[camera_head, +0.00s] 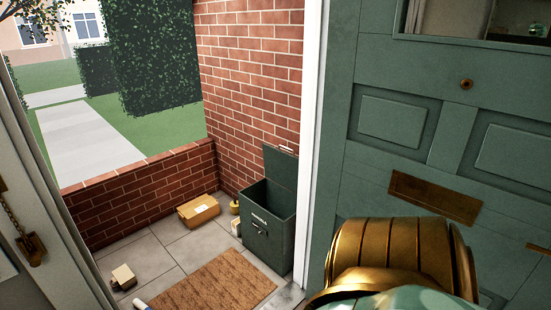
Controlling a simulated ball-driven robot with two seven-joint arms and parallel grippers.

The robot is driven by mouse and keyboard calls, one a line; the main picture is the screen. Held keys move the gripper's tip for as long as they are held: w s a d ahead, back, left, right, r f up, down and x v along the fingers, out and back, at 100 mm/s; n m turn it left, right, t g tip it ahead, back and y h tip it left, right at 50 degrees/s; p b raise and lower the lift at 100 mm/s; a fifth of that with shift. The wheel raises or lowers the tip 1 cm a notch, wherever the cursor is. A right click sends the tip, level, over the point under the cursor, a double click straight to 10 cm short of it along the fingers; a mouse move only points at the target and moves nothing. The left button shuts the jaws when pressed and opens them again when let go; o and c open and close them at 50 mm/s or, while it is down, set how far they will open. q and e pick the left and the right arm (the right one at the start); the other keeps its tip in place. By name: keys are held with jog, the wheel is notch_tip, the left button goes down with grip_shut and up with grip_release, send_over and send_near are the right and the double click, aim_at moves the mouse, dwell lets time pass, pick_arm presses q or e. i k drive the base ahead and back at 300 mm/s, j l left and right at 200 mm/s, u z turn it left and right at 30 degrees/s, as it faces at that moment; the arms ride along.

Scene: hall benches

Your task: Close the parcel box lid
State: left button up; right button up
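The parcel box (268,238) is a dark green bin standing on the paved porch, against the brick wall and just left of the white door frame. Its lid (281,167) is open and stands upright at the back of the box. The box's top is open and its inside looks dark; I cannot tell whether anything lies in it. A small white label and a latch show on its front. Neither of my grippers is in view.
The green door (400,165) stands open at the right. A brown doormat (222,284) lies before the parcel box. A cardboard parcel (198,211) and a smaller carton (122,277) lie on the paving. A low brick wall (150,187) bounds the porch.

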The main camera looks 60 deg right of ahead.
aim_at(281, 167)
jog(key=k+l+z, duration=0.1)
jog(key=z, duration=1.6)
jog(key=k+l, duration=0.05)
